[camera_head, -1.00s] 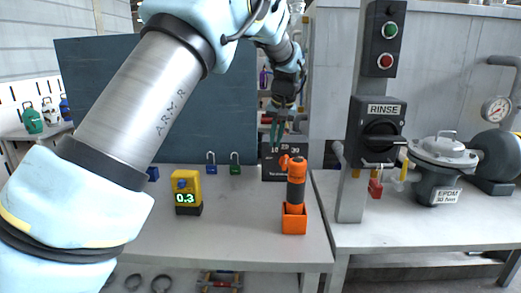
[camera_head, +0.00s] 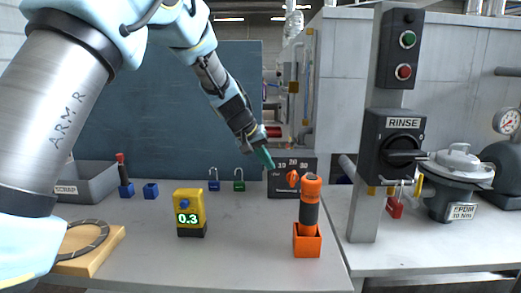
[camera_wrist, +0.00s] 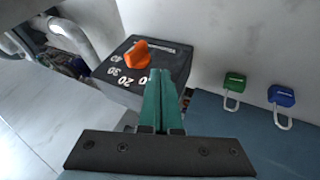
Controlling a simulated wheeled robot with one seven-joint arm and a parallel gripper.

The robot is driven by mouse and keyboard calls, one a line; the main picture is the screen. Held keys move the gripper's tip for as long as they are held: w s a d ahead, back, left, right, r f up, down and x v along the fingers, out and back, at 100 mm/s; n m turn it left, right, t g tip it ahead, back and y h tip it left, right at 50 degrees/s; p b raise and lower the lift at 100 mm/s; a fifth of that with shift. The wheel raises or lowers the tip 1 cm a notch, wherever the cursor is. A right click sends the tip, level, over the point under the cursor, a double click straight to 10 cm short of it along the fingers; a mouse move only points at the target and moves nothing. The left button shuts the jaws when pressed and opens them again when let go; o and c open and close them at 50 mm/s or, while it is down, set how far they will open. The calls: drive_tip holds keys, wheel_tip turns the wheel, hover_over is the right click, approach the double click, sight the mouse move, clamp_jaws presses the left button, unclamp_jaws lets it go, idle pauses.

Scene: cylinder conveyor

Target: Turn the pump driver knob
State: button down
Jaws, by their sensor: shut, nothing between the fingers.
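The pump driver is a dark box (camera_head: 281,189) with white numbers along its scale, at the back of the table. Its orange knob (camera_head: 293,178) sticks out of the front in the head view. In the wrist view the box (camera_wrist: 178,62) lies ahead and the orange knob (camera_wrist: 137,53) stands on its numbered face. My gripper (camera_head: 267,161) has green fingers, shut and empty, pointing down and right just left of the box. In the wrist view my fingertips (camera_wrist: 160,74) overlap the box face near the "20" and "10", right of the knob. I cannot tell whether they touch it.
A blue padlock (camera_head: 213,181) and green padlock (camera_head: 239,181) hang on the back panel. A yellow meter (camera_head: 189,207) reading 0.3 and an orange-and-black tool in an orange holder (camera_head: 307,244) stand in front. A post with a RINSE switch (camera_head: 391,146) stands right.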

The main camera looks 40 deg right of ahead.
sight(296, 173)
drive_tip(key=shift+s+d+f+p, duration=0.35)
drive_tip(key=shift+s+d+f, duration=0.1)
drive_tip(key=shift+d, duration=0.3)
drive_tip(key=shift+s+d+f+p, duration=0.4)
drive_tip(key=shift+d+f, duration=0.1)
drive_tip(key=shift+d, duration=0.25)
drive_tip(key=shift+s+d+f+p, duration=0.3)
drive_tip(key=shift+s+d+f, duration=0.15)
drive_tip(key=shift+d, duration=0.3)
drive_tip(key=shift+s+d+r+y+p, duration=0.2)
drive_tip(key=shift+s+d+y+p, duration=0.1)
drive_tip(key=shift+p, duration=0.85)
drive_tip(key=shift+s+d+t+y+p, duration=0.2)
drive_tip(key=shift+d+t+y+p, duration=0.15)
drive_tip(key=shift+p, duration=0.65)
drive_tip(key=shift+s+d, duration=0.35)
drive_tip(key=shift+d, duration=0.1)
drive_tip(key=shift+s+d+b, duration=0.15)
drive_tip(key=shift+b, duration=0.15)
drive_tip(key=shift+r, duration=0.1)
drive_tip(key=shift+r+p, duration=0.55)
drive_tip(key=shift+r, duration=0.2)
